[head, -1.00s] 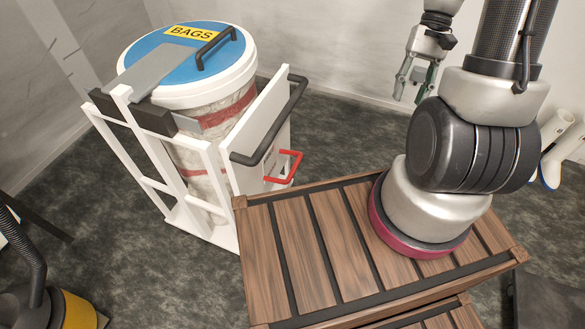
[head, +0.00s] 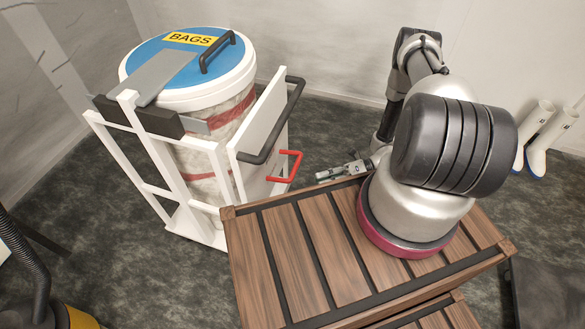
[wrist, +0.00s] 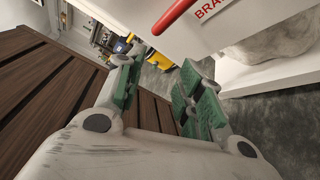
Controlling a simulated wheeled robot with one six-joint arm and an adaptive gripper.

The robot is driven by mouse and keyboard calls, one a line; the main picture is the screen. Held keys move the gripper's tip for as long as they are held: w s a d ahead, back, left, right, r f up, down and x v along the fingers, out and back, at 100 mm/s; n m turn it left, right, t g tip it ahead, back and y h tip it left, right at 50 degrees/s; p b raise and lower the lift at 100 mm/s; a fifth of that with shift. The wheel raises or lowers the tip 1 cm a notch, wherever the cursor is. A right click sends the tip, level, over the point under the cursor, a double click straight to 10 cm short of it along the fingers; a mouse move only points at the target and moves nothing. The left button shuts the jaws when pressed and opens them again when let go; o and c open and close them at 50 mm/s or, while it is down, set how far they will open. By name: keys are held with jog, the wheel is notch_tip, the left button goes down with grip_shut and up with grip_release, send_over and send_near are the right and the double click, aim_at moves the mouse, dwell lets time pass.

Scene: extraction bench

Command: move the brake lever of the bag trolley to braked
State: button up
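The bag trolley is a white frame (head: 150,150) holding a round bin with a blue lid (head: 172,62) marked BAGS. Its red brake lever (head: 291,166) sticks out from the white side panel (head: 262,125), below the black push handle (head: 292,100). In the wrist view the red lever (wrist: 172,15) shows at the top edge, beside a label (wrist: 212,8) with red letters starting "BRA". My gripper (head: 322,176) is low, just right of the lever and apart from it. In the wrist view my gripper (wrist: 160,85) has its green-padded fingers spread with nothing between them.
The slatted wooden deck (head: 300,260) lies in front, its far edge close under my gripper. White boots (head: 540,140) stand at the right wall. A yellow and black machine (head: 75,315) is at the lower left. Dark floor is clear behind the trolley's right side.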

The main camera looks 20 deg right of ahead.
aim_at(296, 164)
jog(key=w+r+m+t, duration=0.1)
jog(key=w+m+t, duration=0.2)
jog(key=w+m, duration=0.35)
jog(key=x, duration=0.7)
jog(key=shift+a+r, duration=0.25)
jog(key=shift+r, duration=0.1)
jog(key=shift+c, duration=0.4)
grip_shut()
